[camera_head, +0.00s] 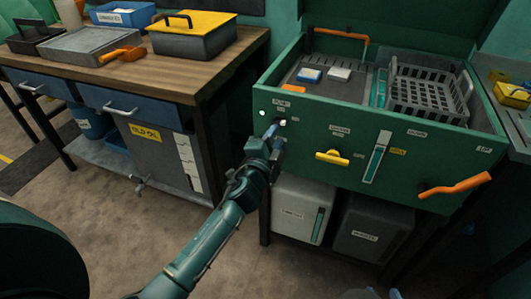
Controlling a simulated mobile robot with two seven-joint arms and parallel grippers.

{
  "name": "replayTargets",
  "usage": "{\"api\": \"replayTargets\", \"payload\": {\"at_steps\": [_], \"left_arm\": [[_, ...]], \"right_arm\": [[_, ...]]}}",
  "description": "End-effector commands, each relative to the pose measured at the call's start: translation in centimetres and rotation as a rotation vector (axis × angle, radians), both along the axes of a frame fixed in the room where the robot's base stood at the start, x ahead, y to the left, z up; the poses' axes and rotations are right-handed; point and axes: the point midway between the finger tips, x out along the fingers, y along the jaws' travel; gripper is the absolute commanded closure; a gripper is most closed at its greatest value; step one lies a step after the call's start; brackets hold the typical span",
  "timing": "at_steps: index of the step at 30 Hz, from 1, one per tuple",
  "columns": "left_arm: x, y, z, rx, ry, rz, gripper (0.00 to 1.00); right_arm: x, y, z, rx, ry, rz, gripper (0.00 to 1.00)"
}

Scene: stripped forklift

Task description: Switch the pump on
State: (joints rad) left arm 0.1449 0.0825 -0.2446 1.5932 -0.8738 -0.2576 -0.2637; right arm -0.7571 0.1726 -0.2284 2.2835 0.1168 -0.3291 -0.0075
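The green parts-washer cabinet (330,125) stands at right with its lid up. At the left end of its front panel is a small label (281,104), seemingly "PUMP". Below it is a small dark switch (283,122) with a pale spot; its position is too small to read. A small white lamp or button (262,113) sits to its left. My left gripper (274,131) has its fingertips at or just in front of the switch and partly hides it; contact and finger gap are unclear. Only a sliver of what seems my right gripper (395,294) shows at the bottom edge.
The panel also has a yellow handle (332,157), a level gauge (377,157) and an orange lever (456,187). A basket (428,95) sits in the basin. A wooden workbench (150,70) with a yellow-lidded toolbox (195,35) stands left. The floor between is clear.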

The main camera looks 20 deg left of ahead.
Motion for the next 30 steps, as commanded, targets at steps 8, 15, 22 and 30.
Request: {"api": "replayTargets", "payload": {"at_steps": [8, 15, 22, 30], "left_arm": [[-6.0, 0.2, 0.0, 0.000, 0.002, -0.001, 0.69], [-8.1, 0.3, 0.0, 0.000, 0.000, 0.000, 0.69], [-8.2, 0.3, 0.0, 0.000, 0.000, 0.000, 0.69], [-8.2, 0.3, 0.1, 0.000, 0.000, 0.000, 0.69]], "right_arm": [[0.1, 0.3, -0.6, 0.000, 0.017, 0.007, 0.64], [0.1, 0.3, -0.6, 0.000, 0.016, 0.007, 0.64], [0.1, 0.3, -0.4, 0.003, 0.014, 0.005, 0.64], [0.1, 0.1, -0.3, 0.001, 0.013, 0.001, 0.64]]}}
